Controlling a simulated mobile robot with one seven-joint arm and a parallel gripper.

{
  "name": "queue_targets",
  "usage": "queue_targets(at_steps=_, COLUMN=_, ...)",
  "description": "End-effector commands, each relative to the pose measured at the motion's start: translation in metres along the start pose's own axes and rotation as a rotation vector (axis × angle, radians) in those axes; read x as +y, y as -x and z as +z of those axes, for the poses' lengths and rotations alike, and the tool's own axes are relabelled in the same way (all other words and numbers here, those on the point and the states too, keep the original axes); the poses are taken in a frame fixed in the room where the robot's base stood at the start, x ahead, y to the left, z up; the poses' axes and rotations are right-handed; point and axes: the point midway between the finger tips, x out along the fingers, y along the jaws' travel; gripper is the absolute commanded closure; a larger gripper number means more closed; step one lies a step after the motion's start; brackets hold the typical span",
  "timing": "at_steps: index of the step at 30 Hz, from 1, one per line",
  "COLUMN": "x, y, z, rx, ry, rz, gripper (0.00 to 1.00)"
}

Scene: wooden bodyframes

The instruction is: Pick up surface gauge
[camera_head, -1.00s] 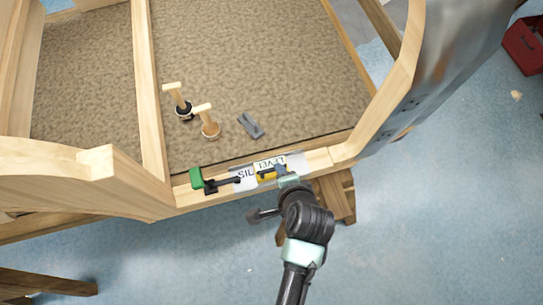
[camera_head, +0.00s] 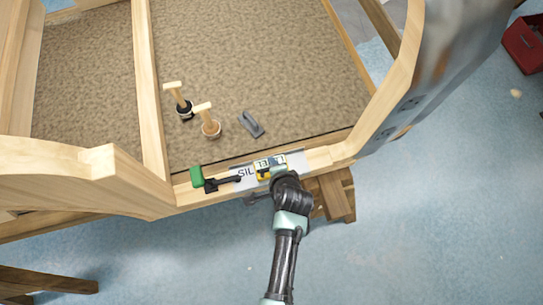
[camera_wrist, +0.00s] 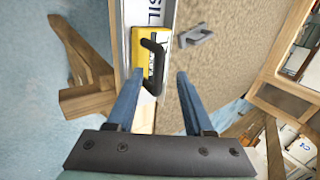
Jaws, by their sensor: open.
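A yellow block with a black bar handle, which looks like the surface gauge (camera_wrist: 138,45), lies on the wooden front rail at the edge of the frame. In the head view the yellow block (camera_head: 262,175) is partly hidden by my arm. My gripper (camera_wrist: 160,72) is open, its two blue fingers spread, with the black handle between or just beyond the fingertips. I cannot tell whether they touch it. In the head view the gripper is mostly hidden behind my wrist.
A green-ended black clamp (camera_head: 197,177) sits left on the rail (camera_head: 318,160). A red box (camera_head: 524,42) is far right on the floor.

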Motion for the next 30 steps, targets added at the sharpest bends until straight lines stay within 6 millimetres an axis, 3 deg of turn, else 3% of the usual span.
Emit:
queue_targets(at_steps=7, x=0.001, y=-0.026, z=0.001, rx=0.000, ry=0.001, rz=-0.001, gripper=0.48)
queue_targets(at_steps=17, x=0.001, y=-0.030, z=0.001, rx=0.000, ry=0.000, rz=-0.001, gripper=0.48)
queue_targets(at_steps=25, x=0.001, y=-0.029, z=0.001, rx=0.000, ry=0.000, rz=-0.001, gripper=0.96)
queue_targets(at_steps=30, x=0.001, y=-0.029, z=0.001, rx=0.000, ry=0.000, rz=-0.001, gripper=1.00)
